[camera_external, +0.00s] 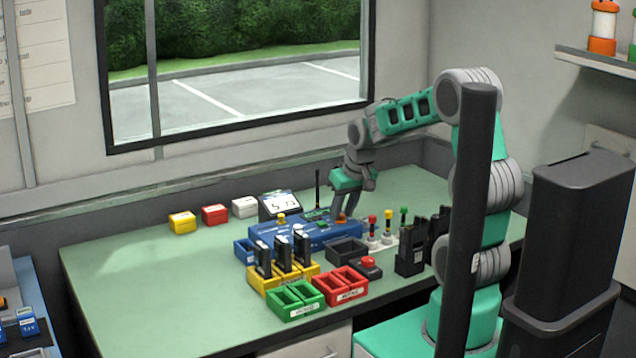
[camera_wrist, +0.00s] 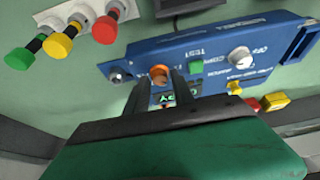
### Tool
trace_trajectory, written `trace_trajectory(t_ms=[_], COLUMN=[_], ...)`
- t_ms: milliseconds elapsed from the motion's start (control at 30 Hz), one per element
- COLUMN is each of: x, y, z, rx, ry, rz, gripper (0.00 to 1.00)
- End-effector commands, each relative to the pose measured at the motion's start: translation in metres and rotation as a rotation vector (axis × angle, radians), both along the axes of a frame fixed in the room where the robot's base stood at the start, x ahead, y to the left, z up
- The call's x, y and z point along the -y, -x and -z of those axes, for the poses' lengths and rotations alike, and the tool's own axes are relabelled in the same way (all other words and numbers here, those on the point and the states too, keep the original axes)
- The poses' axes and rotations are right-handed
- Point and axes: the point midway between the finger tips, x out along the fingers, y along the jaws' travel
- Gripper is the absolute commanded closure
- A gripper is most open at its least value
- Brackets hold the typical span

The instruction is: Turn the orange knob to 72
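The orange knob (camera_wrist: 159,74) is on the blue radio-like box (camera_wrist: 215,62), which also shows on the desk in the external view (camera_external: 290,231). My gripper (camera_wrist: 160,80) is at the knob, with one dark finger on each side of it. The fingers are apart; I cannot tell whether they touch the knob. In the external view my gripper (camera_external: 348,205) points down over the right end of the box. A small tilted display (camera_external: 281,204) behind the box shows digits, apparently 513. A lit screen between the fingers is partly hidden, and the knob's pointer is not readable.
On the box are a green button (camera_wrist: 196,67) and a white knob (camera_wrist: 239,58). Red, yellow and green capped posts (camera_wrist: 60,43) stand close by. Yellow (camera_external: 264,284), green (camera_external: 295,301) and red (camera_external: 341,288) bins stand in front. The desk's left side is clear.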

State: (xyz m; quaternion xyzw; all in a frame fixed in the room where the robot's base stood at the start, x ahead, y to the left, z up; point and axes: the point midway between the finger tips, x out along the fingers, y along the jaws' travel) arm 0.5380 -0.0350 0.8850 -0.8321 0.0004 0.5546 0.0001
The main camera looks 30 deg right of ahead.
Motion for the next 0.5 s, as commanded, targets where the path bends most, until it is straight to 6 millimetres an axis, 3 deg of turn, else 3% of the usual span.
trace_trajectory(t_ms=[133,367,500], x=[0.0,0.0,0.0], y=[0.0,0.001,0.005], z=[0.0,0.0,-0.012], rx=[-0.001,-0.002,0.001], ry=[0.0,0.0,0.0], rz=[0.0,0.0,0.0], gripper=[0.58,0.58,0.58])
